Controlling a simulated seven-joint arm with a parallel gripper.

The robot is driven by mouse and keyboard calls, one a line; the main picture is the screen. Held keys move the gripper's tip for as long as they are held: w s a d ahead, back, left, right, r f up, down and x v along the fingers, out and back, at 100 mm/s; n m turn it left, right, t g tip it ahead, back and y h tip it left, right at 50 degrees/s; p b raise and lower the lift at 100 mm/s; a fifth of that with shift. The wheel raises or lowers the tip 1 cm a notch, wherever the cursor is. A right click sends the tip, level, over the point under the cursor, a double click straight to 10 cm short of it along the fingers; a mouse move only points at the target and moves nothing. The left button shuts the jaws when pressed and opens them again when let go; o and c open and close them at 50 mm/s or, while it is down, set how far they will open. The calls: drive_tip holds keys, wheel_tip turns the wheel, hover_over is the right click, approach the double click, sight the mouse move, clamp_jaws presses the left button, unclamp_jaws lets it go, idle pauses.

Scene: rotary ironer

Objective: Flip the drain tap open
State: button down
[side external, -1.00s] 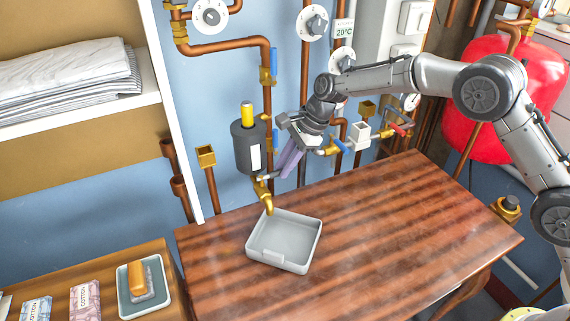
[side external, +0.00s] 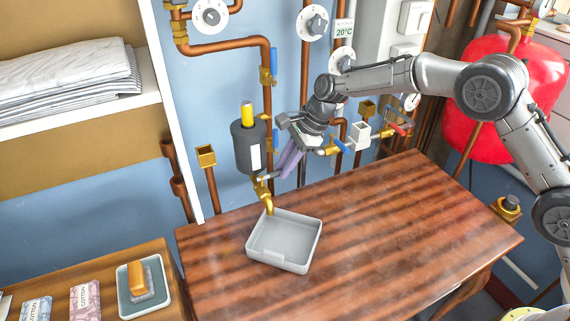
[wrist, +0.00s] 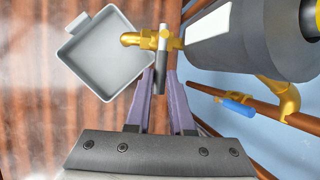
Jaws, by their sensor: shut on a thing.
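The drain tap (side external: 266,198) is a brass spout under the dark grey canister (side external: 243,158). It points down over a grey tray (side external: 254,257). In the wrist view the brass tap (wrist: 140,40) is at the top centre, with its dark lever (wrist: 161,78) with a pale end running down the picture. My gripper (side external: 281,177) reaches the tap from the right. Its purple fingers, seen in the wrist view (wrist: 160,82), lie on either side of the lever and are shut on it. In the side view the fingers partly hide the lever.
The tray stands on a wooden table (side external: 400,230) with a wide clear top. Copper pipes (side external: 305,90) and blue-handled valves (side external: 274,62) line the wall close to my gripper. A white-edged shelf (side external: 170,100) stands at left, and a red tank (side external: 480,130) at right.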

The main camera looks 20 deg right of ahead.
drive_tip(key=shift+s+a+r+m+t+h, duration=0.1)
drive_tip(key=shift+s+a+m+t+h, duration=0.45)
drive_tip(key=shift+m, duration=0.9)
drive_tip(key=shift+s+a+f+m+t+h, duration=0.15)
drive_tip(key=shift+s+m+t+h, duration=0.15)
drive_tip(key=shift+s+m, duration=0.8)
drive_tip(key=shift+s+a+r+m+t+h, duration=0.15)
drive_tip(key=shift+s+a+m+t+h, duration=0.25)
drive_tip(key=shift+m, duration=1.35)
drive_tip(key=c, duration=1.1)
unclamp_jaws()
drive_tip(key=v, duration=1.3)
drive_tip(key=shift+s+r, duration=0.15)
drive_tip(key=shift+r, duration=0.25)
